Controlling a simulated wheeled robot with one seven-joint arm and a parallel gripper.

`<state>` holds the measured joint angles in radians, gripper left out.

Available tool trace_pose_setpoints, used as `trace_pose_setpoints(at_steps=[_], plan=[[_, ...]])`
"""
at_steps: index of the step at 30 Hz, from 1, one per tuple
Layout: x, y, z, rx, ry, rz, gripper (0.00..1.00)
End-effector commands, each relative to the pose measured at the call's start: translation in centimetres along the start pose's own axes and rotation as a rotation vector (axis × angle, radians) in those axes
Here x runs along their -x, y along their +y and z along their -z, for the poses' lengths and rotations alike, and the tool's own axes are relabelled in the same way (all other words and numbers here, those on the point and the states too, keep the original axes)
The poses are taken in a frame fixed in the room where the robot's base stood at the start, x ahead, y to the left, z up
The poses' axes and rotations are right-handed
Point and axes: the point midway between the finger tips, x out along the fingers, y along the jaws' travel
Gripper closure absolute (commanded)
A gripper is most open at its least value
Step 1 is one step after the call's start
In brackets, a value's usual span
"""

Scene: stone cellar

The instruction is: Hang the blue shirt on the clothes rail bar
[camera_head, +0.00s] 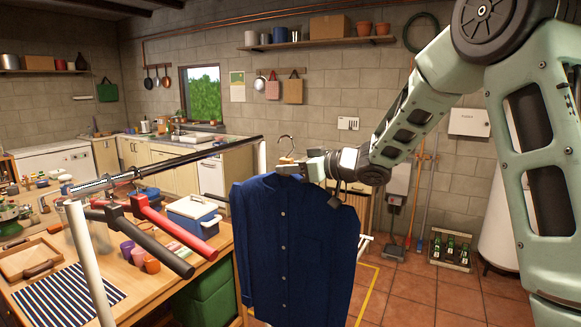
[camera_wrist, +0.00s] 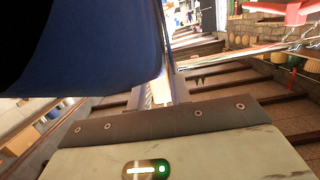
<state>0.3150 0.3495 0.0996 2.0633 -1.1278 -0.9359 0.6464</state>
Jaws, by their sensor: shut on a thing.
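The blue shirt (camera_head: 290,245) hangs upright on a hanger (camera_head: 287,158), with its buttoned front in view and its hook pointing up. My gripper (camera_head: 291,169) is shut on the hanger just below the hook, at the shirt's collar. The clothes rail bar (camera_head: 190,156) runs from the near left to the far post (camera_head: 262,157), left of the hanger. The hook is apart from the bar, to the right of its far end. In the wrist view the shirt (camera_wrist: 110,55) fills the upper left and hides much of the scene; the fingertips are hard to make out.
A red bar-shaped item (camera_head: 175,225) and a black one (camera_head: 150,245) are at the rail's near part. The near white post (camera_head: 90,265) stands in front of a wooden table (camera_head: 140,300) with a striped cloth (camera_head: 68,298). The far half of the bar looks bare.

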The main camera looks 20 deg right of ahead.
Motion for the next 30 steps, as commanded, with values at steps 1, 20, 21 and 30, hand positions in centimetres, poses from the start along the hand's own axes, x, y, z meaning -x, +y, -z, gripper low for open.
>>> trace_pose_setpoints(at_steps=[1,20,21,30], plan=[[-0.4,-0.1,0.2,0.001,0.002,0.002,1.0],[-5.2,-0.1,1.1,0.001,0.003,0.002,1.0],[-5.5,-0.1,1.1,0.001,0.003,0.003,1.0],[-7.7,-0.1,1.6,0.001,0.003,0.002,1.0]])
